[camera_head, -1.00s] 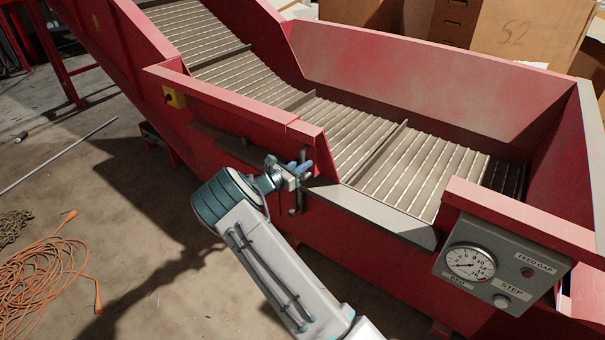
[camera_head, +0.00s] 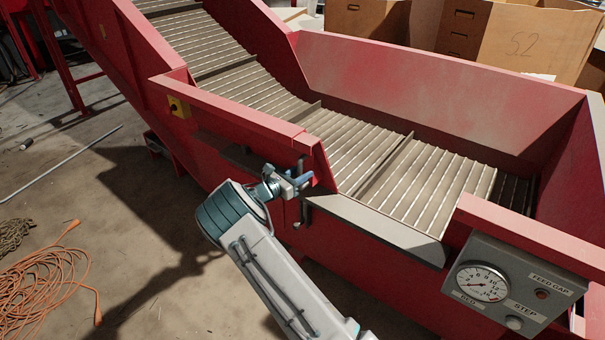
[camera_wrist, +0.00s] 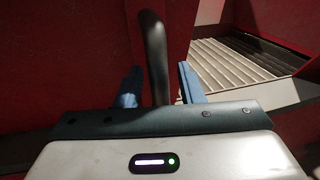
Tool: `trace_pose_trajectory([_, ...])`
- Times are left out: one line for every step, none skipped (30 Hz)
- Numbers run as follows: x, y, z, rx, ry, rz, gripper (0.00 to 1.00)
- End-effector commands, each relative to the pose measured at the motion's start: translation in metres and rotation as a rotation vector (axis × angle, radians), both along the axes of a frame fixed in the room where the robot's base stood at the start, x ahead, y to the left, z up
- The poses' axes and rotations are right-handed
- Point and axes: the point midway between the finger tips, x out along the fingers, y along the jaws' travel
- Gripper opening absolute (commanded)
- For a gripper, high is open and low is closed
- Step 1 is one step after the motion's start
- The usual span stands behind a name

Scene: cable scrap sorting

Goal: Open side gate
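The red side wall of the conveyor hopper holds a section with a dark upright bar handle (camera_head: 303,212) at its right end, beside a gap with a grey sill (camera_head: 375,222). I cannot tell where the gate panel (camera_head: 312,150) begins and ends. My gripper (camera_head: 299,181) is at this handle. In the wrist view the curved handle (camera_wrist: 154,50) stands between my two blue fingertips (camera_wrist: 160,85). The fingers are apart, with a clear gap on the right side of the handle and a narrow one on the left. The handle's lower end is hidden by my gripper.
A control box (camera_head: 505,285) with a gauge sits on the wall at right. The slatted conveyor belt (camera_head: 370,150) lies behind the wall. An orange cable (camera_head: 45,285) and a rod (camera_head: 60,165) lie on the floor.

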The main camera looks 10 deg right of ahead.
Motion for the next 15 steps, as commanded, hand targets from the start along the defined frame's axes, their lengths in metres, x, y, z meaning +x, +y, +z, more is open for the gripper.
trace_pose_trajectory([0.0, 0.002, 0.0, 0.0, 0.0, 0.002, 0.34])
trace_pose_trajectory([0.0, 0.003, 0.0, 0.0, 0.0, 0.003, 0.34])
trace_pose_trajectory([-0.001, 0.005, 0.0, 0.001, -0.001, 0.004, 0.34])
trace_pose_trajectory([-0.002, 0.006, 0.001, 0.001, -0.001, 0.005, 0.34])
trace_pose_trajectory([-0.003, 0.009, 0.001, 0.001, 0.0, 0.005, 0.34])
trace_pose_trajectory([-0.005, 0.013, 0.001, 0.001, 0.0, 0.006, 0.34])
trace_pose_trajectory([-0.007, 0.016, 0.001, 0.001, 0.0, 0.006, 0.34])
trace_pose_trajectory([-0.01, 0.021, 0.002, 0.001, -0.001, 0.006, 0.34])
trace_pose_trajectory([-0.014, 0.028, 0.002, 0.001, -0.001, 0.007, 0.34])
trace_pose_trajectory([-0.017, 0.033, 0.002, 0.0, 0.0, 0.008, 0.34])
trace_pose_trajectory([-0.02, 0.039, 0.002, 0.0, 0.0, 0.007, 0.34])
trace_pose_trajectory([-0.025, 0.047, 0.002, 0.001, -0.001, 0.007, 0.34])
trace_pose_trajectory([-0.029, 0.053, 0.002, 0.001, -0.001, 0.006, 0.34])
trace_pose_trajectory([-0.033, 0.059, 0.002, 0.001, 0.0, 0.007, 0.34])
trace_pose_trajectory([-0.038, 0.066, 0.002, 0.001, -0.001, 0.006, 0.34])
